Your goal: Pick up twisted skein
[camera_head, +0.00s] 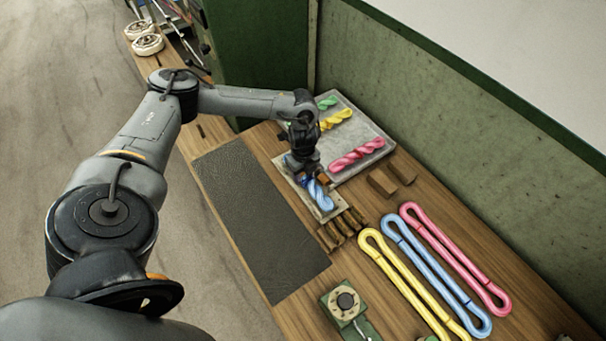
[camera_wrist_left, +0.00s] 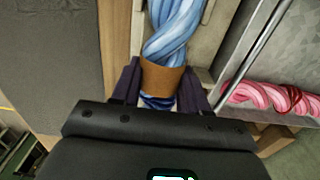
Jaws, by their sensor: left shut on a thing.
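A blue twisted skein (camera_head: 320,194) lies in a small pale holder (camera_head: 302,178) beside the dark mat. My left gripper (camera_head: 305,172) is over its far end. In the left wrist view the blue skein (camera_wrist_left: 172,35) has a brown band (camera_wrist_left: 161,76) around it, and the left gripper (camera_wrist_left: 158,88) is shut on the skein at this band. The skein's far end is partly hidden by the gripper. Green (camera_head: 328,102), yellow (camera_head: 336,119) and pink (camera_head: 357,153) twisted skeins lie on a grey tray (camera_head: 373,126). My right gripper does not show.
Yellow, blue and pink untwisted loops (camera_head: 455,257) lie at the right of the wooden table. Small wooden blocks (camera_head: 391,178), slotted wooden pieces (camera_head: 342,229) and a green device (camera_head: 345,303) stand nearby. The dark mat (camera_head: 255,215) is clear. A green wall (camera_head: 440,95) rises behind.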

